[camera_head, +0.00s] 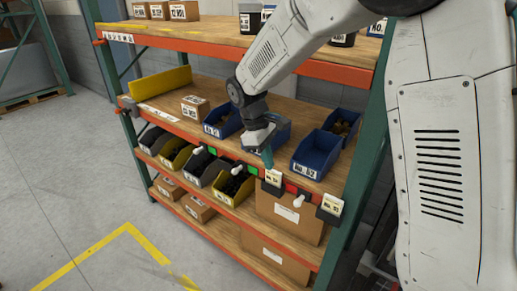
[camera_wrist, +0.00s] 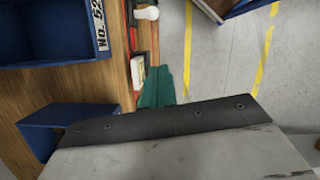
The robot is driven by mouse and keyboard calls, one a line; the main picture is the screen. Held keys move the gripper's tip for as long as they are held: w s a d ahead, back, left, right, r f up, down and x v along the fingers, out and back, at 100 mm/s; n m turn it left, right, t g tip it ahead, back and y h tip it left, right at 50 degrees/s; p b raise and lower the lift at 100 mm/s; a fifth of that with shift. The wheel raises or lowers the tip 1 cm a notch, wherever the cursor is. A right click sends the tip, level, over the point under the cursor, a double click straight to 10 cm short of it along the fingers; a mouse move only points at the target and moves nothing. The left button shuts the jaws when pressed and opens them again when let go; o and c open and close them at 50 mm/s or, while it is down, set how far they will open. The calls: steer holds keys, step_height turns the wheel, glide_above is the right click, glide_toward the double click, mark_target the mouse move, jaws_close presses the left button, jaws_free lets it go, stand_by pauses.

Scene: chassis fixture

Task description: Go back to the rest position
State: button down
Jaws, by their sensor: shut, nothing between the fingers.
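My gripper (camera_head: 267,158) hangs at the front of the middle shelf in the head view, its teal fingers pointing down near the shelf's front edge. The fingers look together and hold nothing. In the wrist view the teal fingers (camera_wrist: 157,88) show beyond the grey gripper body, over the shelf edge. A blue bin (camera_head: 306,168) labelled No. 52 stands just right of the gripper; it also shows in the wrist view (camera_wrist: 50,52). Another blue bin (camera_head: 282,134) is partly hidden behind the gripper. My arm reaches in from the upper right.
The rack's upper shelf board (camera_head: 190,36) lies above and behind the gripper. A white knob (camera_head: 237,168) and label cards (camera_head: 274,177) line the front rail. Black and yellow bins and cardboard boxes (camera_head: 290,213) fill the lower shelves. The floor (camera_head: 65,175) in front is clear.

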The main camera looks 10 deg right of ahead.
steer(key=s+d+r+m+t+y, duration=0.1)
steer(key=s+d+r+m, duration=0.2)
steer(key=s, duration=0.7)
steer(key=s+d+r+m+t, duration=0.1)
steer(key=s+d+r+m, duration=0.2)
steer(key=s, duration=0.7)
steer(key=s+d+r+m+t+y, duration=0.1)
steer(key=s+d+r+m, duration=0.2)
steer(key=s+r, duration=0.3)
steer(key=s+m, duration=0.1)
steer(key=s, duration=0.3)
steer(key=shift+d+r+y, duration=0.3)
steer(key=shift+d, duration=0.1)
